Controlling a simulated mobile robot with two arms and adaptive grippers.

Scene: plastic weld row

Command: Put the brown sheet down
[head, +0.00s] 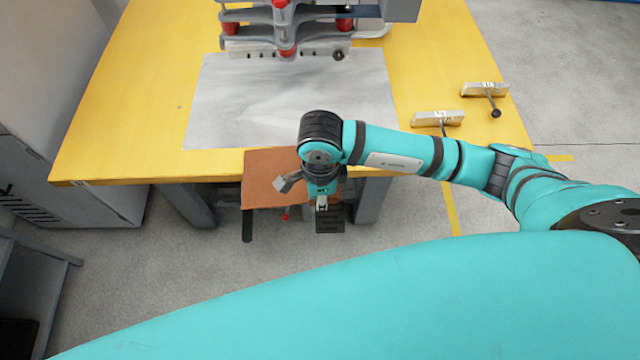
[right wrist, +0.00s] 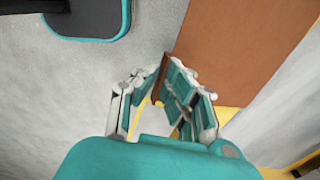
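The brown sheet (head: 268,180) is a flat, square-cornered panel. In the head view it overlaps the front edge of the yellow table and sticks out past it. My right gripper (head: 300,188) is at the sheet's right side, and the arm hides part of the sheet. In the right wrist view the brown sheet (right wrist: 250,45) reaches up and right from the gripper (right wrist: 163,78). The fingers come together on its edge near a corner. I cannot tell whether the sheet touches the table. My left gripper is not in view.
A grey press (head: 285,25) with red parts stands at the back of the yellow table (head: 120,120). A grey plate (head: 290,105) lies flat before it. Two small handled blocks, one nearer (head: 438,119) and one farther (head: 485,89), lie at right. The table's left side is clear.

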